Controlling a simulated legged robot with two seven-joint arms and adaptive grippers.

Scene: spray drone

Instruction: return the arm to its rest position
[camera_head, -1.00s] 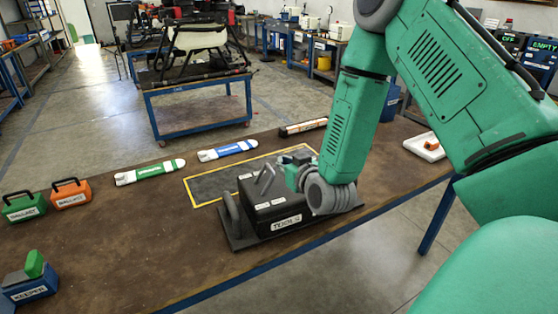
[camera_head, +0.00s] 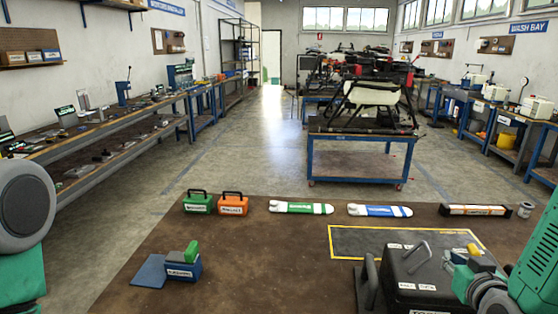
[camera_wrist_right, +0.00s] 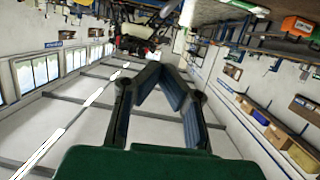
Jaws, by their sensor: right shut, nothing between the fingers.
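My right gripper (camera_head: 472,262) is low at the right of the head view, beside and partly in front of the black case on the bench. It is shut and empty. In the right wrist view its dark fingers (camera_wrist_right: 158,70) meet at the tips with nothing between them. That view looks out across the room, tilted far over, with ceiling and windows in it. My right arm (camera_head: 540,260) runs along the right edge of the head view. My left arm shows at the left edge; its gripper is out of frame.
The brown bench (camera_head: 250,270) holds the black case (camera_head: 425,270) by a yellow-edged mat (camera_head: 360,240). Green (camera_head: 198,204) and orange (camera_head: 233,205) ballast boxes, green (camera_head: 300,208) and blue (camera_head: 380,210) tubes, and a blue keeper block (camera_head: 183,270) stand apart. Open floor lies beyond.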

